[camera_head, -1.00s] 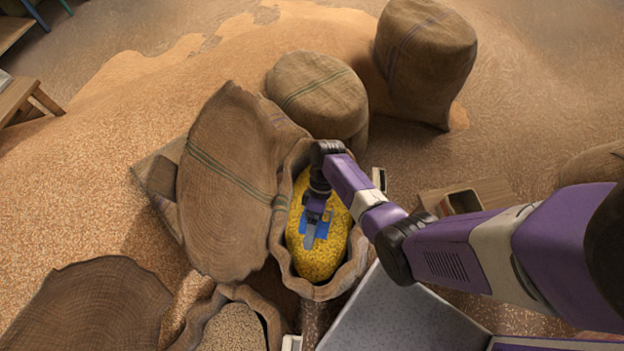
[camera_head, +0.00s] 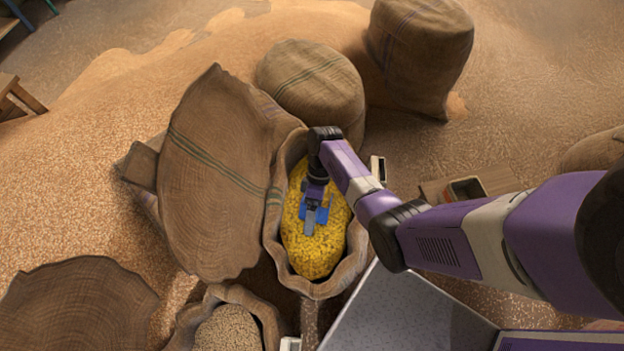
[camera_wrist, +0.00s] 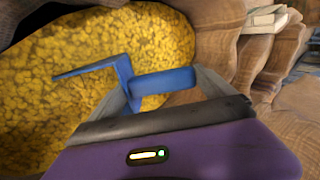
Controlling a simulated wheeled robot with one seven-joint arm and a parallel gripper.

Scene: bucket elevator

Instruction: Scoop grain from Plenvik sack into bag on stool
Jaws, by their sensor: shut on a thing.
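An open burlap sack (camera_head: 357,262) full of yellow grain (camera_head: 312,253) stands in the middle of the head view; the grain also fills the left of the wrist view (camera_wrist: 60,110). My gripper (camera_head: 310,218) is over the grain inside the sack mouth, shut on the blue handle of a scoop (camera_wrist: 162,82). In the wrist view the handle lies between the two fingers, and a thin blue part reaches left over the grain. How much of the scoop is sunk in the grain I cannot tell. No sack name is readable. I cannot make out a bag on a stool.
A second open sack with pale tan grain (camera_head: 230,330) stands at the lower left. Closed sacks stand behind (camera_head: 312,82) and at the back right (camera_head: 425,50). A large sack (camera_head: 215,190) leans against the left rim. A wooden box (camera_head: 468,188) lies right of my arm.

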